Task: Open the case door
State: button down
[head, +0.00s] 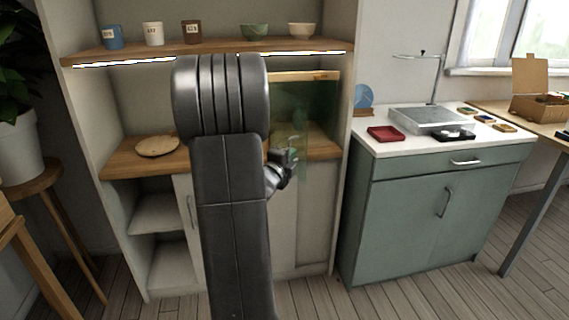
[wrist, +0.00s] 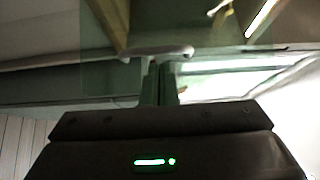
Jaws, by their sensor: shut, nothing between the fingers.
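The glass case (head: 322,105) stands on the wooden counter, at the right end of the shelf unit, with a pale top edge. A greenish clear pane, seemingly its door, reaches down past the counter edge behind my gripper; how far it stands open I cannot tell. My gripper (head: 292,154) is in front of the case, partly hidden by my arm. In the wrist view my gripper (wrist: 160,72) is shut and empty. A pale bar, seemingly a handle (wrist: 157,52), lies across just beyond the fingertips; whether they touch, I cannot tell.
Cups and bowls stand on the upper shelf (head: 225,46). A wooden plate (head: 157,145) lies on the counter left of my arm. A green cabinet (head: 430,215) stands close on the right. Floor (head: 425,290) is clear in front.

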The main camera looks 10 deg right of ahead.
jog(key=shift+x, duration=0.95)
jog(key=shift+a, duration=0.15)
jog(key=a, duration=0.6)
jog(key=shift+s+b, duration=0.2)
jog(key=shift+b, duration=0.2)
